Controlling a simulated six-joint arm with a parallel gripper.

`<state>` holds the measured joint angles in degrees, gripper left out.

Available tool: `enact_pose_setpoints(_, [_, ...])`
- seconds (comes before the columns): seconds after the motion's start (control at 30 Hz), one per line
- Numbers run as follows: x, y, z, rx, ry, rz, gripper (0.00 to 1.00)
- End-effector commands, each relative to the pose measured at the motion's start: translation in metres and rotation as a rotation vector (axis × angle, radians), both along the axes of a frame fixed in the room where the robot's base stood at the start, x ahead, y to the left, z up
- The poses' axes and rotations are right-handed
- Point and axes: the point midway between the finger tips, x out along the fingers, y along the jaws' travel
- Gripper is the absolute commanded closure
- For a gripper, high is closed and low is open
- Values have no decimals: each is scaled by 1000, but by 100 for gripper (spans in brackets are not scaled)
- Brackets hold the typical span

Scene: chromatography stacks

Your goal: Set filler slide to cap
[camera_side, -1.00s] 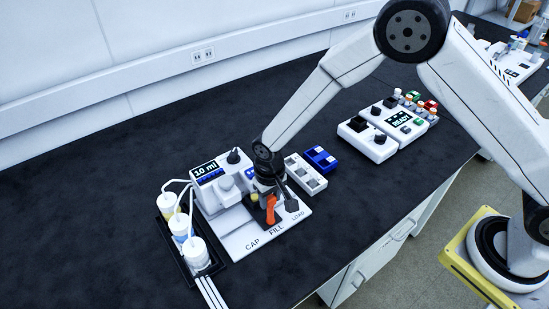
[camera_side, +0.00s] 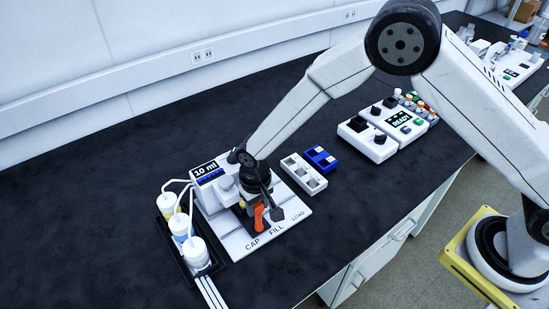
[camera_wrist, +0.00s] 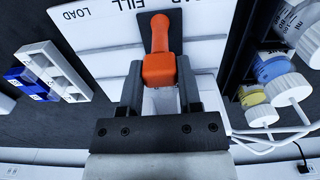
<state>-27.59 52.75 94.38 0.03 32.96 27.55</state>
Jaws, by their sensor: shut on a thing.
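The filler slide shows by its orange handle (camera_side: 258,217) on a dark plate, in front of the filler station (camera_side: 207,182) with its "10 ml" display. In the wrist view the orange handle (camera_wrist: 160,52) lies between the two fingers of my gripper (camera_wrist: 160,84), which is shut on it. The white base (camera_side: 234,240) carries the labels CAP, FILL and LOAD. The handle stands between the CAP and FILL labels, closer to CAP. In the side view my gripper (camera_side: 255,196) partly hides the slide and the vial position behind it.
A black tray with white-capped bottles (camera_side: 194,252) and tubes stands left of the station. A white rack (camera_side: 304,173) and a blue rack (camera_side: 320,158) lie to the right. Control boxes (camera_side: 383,135) stand further back. The bench's left side is clear.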

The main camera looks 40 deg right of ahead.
Motion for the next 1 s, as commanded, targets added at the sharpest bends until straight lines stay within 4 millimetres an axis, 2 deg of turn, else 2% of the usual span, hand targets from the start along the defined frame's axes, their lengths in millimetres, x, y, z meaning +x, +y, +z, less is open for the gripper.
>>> enact_pose_setpoints(0.03, [0, 13, 0, 1, -3, 6, 100])
enact_pose_setpoints(0.2, [0, 37, 0, 2, -4, 3, 100])
enact_pose_setpoints(0.57, [0, 45, 1, 5, -5, 1, 100])
enact_pose_setpoints(0.6, [0, 45, 1, 6, -6, 1, 47])
enact_pose_setpoints(0.7, [0, 45, 1, 5, -6, 1, 21])
enact_pose_setpoints(1.0, [0, 43, 0, 2, -3, 0, 21])
